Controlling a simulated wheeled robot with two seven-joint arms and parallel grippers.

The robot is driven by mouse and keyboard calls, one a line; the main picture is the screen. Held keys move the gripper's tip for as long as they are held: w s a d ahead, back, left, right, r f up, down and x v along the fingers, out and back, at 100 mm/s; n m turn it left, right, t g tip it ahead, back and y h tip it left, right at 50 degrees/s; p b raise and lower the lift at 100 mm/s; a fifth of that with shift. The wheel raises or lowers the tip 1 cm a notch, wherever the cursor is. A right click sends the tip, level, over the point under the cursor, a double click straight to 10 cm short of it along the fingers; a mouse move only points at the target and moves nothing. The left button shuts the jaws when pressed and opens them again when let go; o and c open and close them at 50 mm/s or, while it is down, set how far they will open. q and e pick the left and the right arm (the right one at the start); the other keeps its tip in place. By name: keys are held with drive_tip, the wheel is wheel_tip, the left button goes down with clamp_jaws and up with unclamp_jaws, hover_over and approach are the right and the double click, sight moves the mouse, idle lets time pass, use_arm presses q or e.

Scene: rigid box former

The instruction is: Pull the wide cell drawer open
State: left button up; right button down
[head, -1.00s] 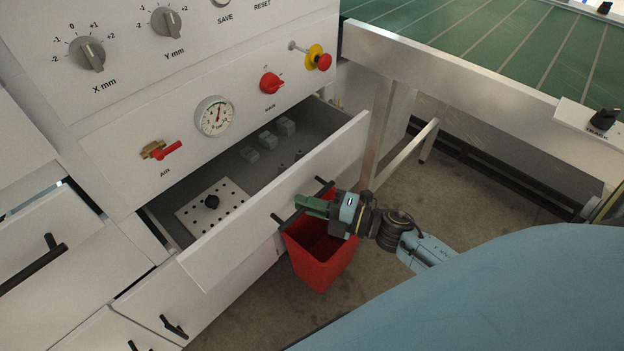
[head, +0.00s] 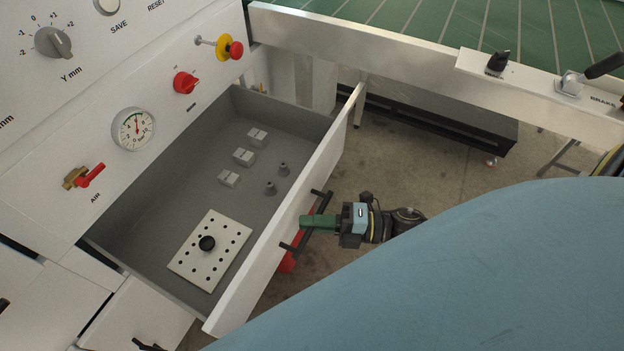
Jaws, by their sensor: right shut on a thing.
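The wide cell drawer (head: 312,178) stands well out from the white cabinet front, its grey inside showing. Its black bar handle (head: 292,243) is on the outer face of the white front panel. My right gripper (head: 308,222) is shut on the handle's middle, with its green fingers reaching in from the right. In the drawer lie a white perforated plate (head: 228,238) with a black knob, several small light grey blocks (head: 243,157) and two dark grey pegs (head: 283,169). My left gripper is not in view.
Above the drawer are a gauge (head: 133,129), a red AIR lever (head: 90,175) and red knobs. A green-topped table (head: 420,20) with a metal rail stands at the back right. Concrete floor is open to the right.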

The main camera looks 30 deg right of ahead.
drive_tip(key=c, duration=1.5)
unclamp_jaws()
drive_tip(key=shift+o, duration=0.2)
drive_tip(key=shift+d, duration=0.1)
